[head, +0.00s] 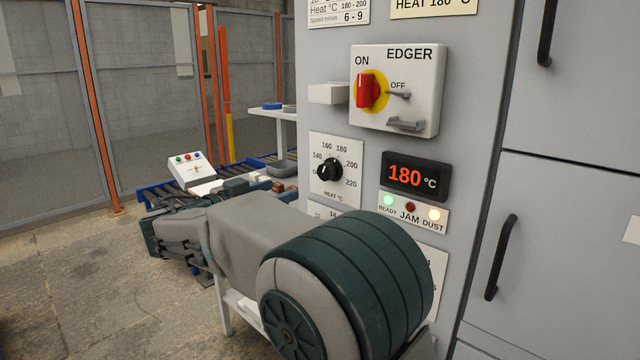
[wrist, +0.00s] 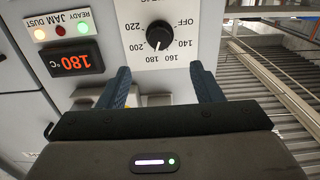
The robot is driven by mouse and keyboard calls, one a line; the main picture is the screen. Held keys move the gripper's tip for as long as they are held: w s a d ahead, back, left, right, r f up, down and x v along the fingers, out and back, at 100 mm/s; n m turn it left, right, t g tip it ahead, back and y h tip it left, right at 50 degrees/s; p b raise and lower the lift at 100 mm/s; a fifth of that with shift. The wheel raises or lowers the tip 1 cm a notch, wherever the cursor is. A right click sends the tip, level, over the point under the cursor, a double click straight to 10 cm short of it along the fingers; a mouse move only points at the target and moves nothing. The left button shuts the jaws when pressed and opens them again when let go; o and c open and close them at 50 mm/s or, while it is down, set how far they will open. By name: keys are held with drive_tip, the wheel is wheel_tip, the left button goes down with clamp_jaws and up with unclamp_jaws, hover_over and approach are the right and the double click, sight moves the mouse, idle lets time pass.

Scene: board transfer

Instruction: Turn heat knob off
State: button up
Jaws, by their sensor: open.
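The heat knob (head: 330,169) is a round black knob on a white dial plate marked from 140 to 220, labelled HEAT °C, on the grey cabinet front. In the wrist view, which is upside down, the heat knob (wrist: 159,36) shows its white pointer near 180, and an OFF mark is on the dial. My gripper (wrist: 160,68) is open and empty, its two blue fingers spread to either side below the knob in the picture, apart from it. In the head view my arm hides most of the gripper.
A red EDGER switch (head: 368,91) on a yellow disc sits above the dial, beside a projecting white block (head: 328,94). A display (head: 415,176) reads 180 °C; READY and DUST lamps are lit. Cabinet door handles (head: 502,257) stick out at the right. A roller conveyor (wrist: 275,75) lies beside the cabinet.

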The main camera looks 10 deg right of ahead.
sight(323, 174)
drive_tip(key=p+x, duration=0.1)
drive_tip(key=x, duration=1.2)
drive_tip(key=shift+w+d+p, duration=0.25)
drive_tip(key=shift+d+p, duration=0.05)
drive_tip(key=shift+p, duration=0.05)
drive_tip(key=c, duration=1)
